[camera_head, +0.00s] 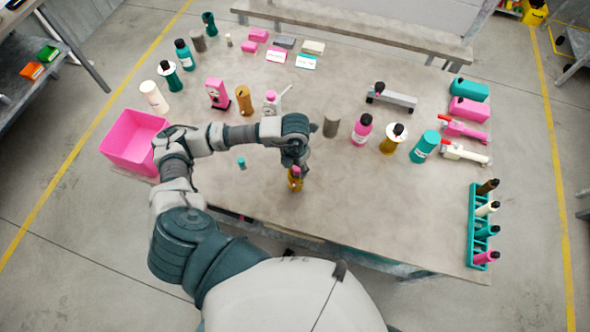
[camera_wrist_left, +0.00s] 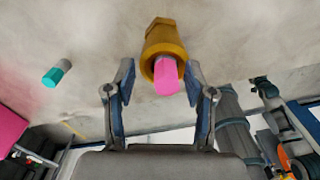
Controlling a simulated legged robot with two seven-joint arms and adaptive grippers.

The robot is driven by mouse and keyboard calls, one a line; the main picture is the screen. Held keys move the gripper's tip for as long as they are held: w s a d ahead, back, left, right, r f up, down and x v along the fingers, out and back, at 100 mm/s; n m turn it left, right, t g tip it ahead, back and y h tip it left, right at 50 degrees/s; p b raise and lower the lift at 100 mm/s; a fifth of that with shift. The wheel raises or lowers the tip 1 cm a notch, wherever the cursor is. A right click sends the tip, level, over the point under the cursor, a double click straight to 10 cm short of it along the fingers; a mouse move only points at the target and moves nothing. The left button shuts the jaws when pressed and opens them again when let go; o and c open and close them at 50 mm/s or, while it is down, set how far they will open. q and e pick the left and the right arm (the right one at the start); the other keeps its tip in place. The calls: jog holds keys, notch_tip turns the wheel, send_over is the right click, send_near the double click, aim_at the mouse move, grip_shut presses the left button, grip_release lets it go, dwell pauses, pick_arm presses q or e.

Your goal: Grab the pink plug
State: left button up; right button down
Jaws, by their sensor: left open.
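The pink plug (camera_wrist_left: 166,78) sits in the open end of a gold fitting with a hexagonal collar (camera_wrist_left: 166,38) in the left wrist view. In the head view the gold fitting (camera_head: 295,184) stands near the table's front edge, partly hidden under my left gripper (camera_head: 296,164). My left gripper also shows in the left wrist view (camera_wrist_left: 158,74), open and empty, its two fingers apart on either side of the plug. I cannot tell whether either finger touches it. My right gripper is not in view.
A pink bin (camera_head: 125,150) is at the table's left edge. Several bottles and pump parts stand farther back, and a teal rack (camera_head: 472,225) is at the right. The table right of the fitting is clear.

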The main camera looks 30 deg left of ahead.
pick_arm(q)
jog(key=shift+d+f, duration=0.15)
jog(key=shift+f, duration=0.05)
jog(key=shift+d, duration=0.35)
jog(key=c, duration=0.3)
jog(key=shift+r, duration=0.1)
grip_shut()
jog(key=shift+a, duration=0.3)
